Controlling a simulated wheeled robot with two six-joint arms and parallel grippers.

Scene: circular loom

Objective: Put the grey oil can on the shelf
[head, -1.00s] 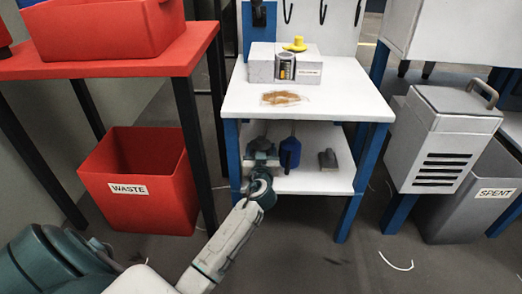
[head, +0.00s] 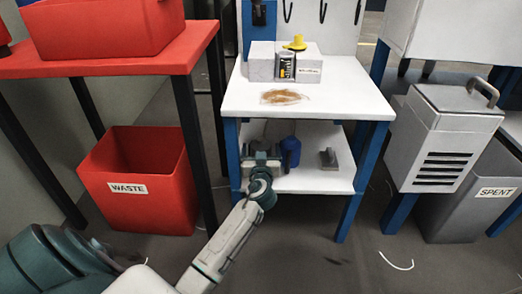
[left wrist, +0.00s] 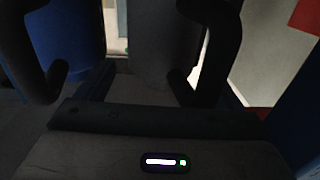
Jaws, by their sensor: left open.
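A grey can-like body, which looks like the grey oil can (left wrist: 162,45), stands between the fingers of my left gripper (left wrist: 130,80) in the left wrist view. The jaws are open and I see no clear grip on it. In the head view the left gripper (head: 261,160) reaches onto the lower shelf (head: 315,181) of the white table, and the grey can is mostly hidden behind it. A blue can (head: 290,152) stands just right of the gripper; it also shows in the left wrist view (left wrist: 70,40), partly behind one finger. My right gripper is not in view.
A grey block-like tool (head: 328,158) lies at the right of the lower shelf. The tabletop (head: 340,95) above holds a brown stain, a small tin (head: 287,66) and a yellow funnel-like item. The red waste bin (head: 140,185) is on the left, the spent bin (head: 465,210) on the right.

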